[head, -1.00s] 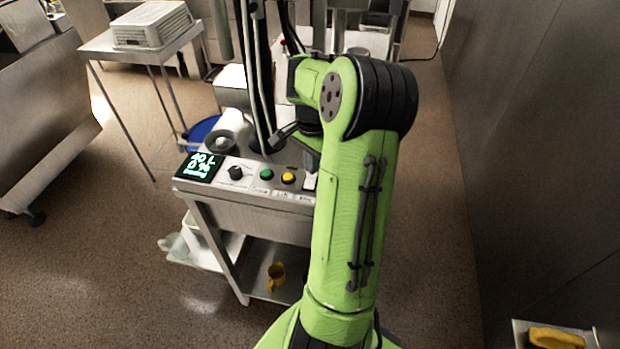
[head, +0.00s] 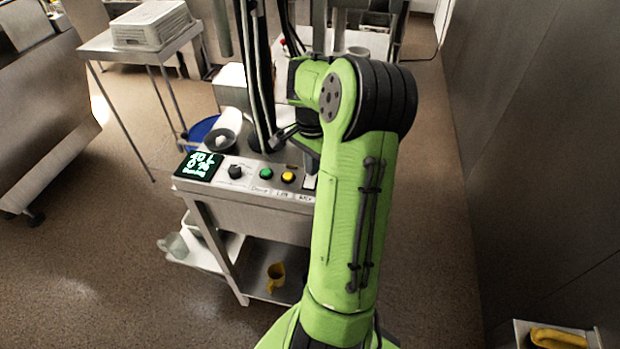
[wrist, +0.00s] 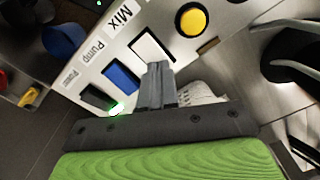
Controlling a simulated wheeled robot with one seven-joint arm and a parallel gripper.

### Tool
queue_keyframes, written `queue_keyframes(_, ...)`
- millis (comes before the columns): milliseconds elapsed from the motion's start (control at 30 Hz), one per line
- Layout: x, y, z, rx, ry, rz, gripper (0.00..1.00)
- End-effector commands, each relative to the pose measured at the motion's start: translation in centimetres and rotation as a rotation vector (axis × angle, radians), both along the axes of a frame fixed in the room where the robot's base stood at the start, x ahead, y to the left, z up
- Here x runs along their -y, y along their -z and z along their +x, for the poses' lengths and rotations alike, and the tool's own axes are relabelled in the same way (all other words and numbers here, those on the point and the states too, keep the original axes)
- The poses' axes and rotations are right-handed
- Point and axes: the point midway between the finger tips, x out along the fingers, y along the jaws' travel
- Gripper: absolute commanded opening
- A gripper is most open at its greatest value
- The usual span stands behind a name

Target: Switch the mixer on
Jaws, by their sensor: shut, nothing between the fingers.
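The mixer's control panel (head: 250,187) is at the centre left of the head view, with a lit display (head: 200,165), a black knob (head: 235,172), a green button (head: 266,174) and a yellow button (head: 288,178). In the wrist view, a white switch (wrist: 152,46) sits beside the label "Mix". A blue switch (wrist: 121,77) sits by "Pump", and a dark switch with a green glow (wrist: 100,98) is at the panel's end. My gripper (wrist: 157,68) is shut and empty, its tips at the white switch's lower edge. I cannot tell whether they touch it. My arm hides the panel's right end in the head view.
A black bowl-like part (head: 222,141) and upright dark hoses stand behind the panel. A side table (head: 100,45) with stacked white trays (head: 152,24) is at upper left. A wall (head: 540,150) bounds the right.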

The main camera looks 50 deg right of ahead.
Motion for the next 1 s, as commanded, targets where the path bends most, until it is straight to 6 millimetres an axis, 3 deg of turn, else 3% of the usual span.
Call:
queue_keyframes(700,0.0,1.1,0.0,-0.001,0.0,0.0,0.0)
queue_keyframes(1000,0.0,-1.0,0.0,-0.001,0.001,0.0,0.0)
